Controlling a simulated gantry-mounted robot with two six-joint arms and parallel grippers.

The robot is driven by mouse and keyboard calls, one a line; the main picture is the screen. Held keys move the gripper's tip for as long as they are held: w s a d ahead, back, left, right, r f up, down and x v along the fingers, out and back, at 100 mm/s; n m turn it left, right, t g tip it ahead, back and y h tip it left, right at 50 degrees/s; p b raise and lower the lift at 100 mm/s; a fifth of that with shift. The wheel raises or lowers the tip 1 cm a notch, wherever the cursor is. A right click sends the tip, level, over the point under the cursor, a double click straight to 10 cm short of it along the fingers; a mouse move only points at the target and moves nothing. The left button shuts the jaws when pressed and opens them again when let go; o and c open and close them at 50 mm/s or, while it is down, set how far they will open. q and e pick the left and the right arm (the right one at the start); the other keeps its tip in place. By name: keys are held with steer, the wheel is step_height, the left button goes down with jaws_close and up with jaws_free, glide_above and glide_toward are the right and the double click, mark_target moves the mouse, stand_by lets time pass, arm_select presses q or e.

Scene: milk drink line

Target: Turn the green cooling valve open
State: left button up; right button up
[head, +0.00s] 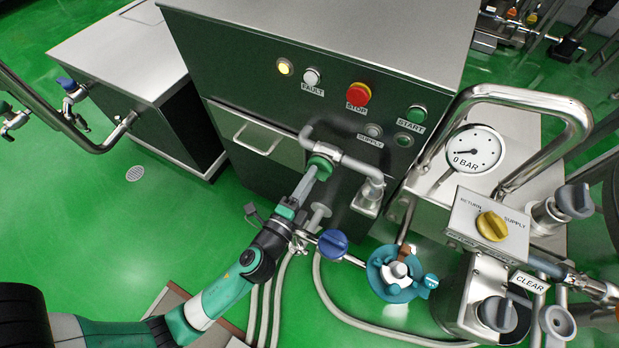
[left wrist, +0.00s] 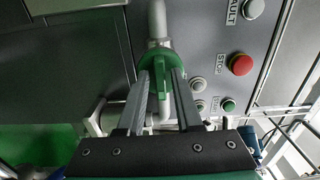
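The green cooling valve (head: 321,164) sits on a grey bent pipe (head: 345,165) in front of the dark cabinet. In the left wrist view its green handle (left wrist: 160,80) stands edge-on between my fingers. My left gripper (head: 306,182) reaches up to the valve from the lower left. In the left wrist view the left gripper's (left wrist: 160,95) fingers lie on either side of the handle, with slim gaps showing, so it looks open around it. The fingers hide part of the valve and pipe. My right gripper is not seen in either view.
The cabinet panel carries a red stop button (head: 358,95), a green start button (head: 416,114) and lamps. A blue-handled valve (head: 332,243) and a teal fitting (head: 395,272) stand to the lower right. A gauge (head: 474,150) reads near 0 bar. Hoses (head: 320,280) run below.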

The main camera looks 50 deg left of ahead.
arm_select(q)
steer(key=shift+o, duration=0.5)
steer(key=v, duration=1.1)
steer(key=shift+s+b, duration=0.3)
steer(key=shift+b, duration=0.05)
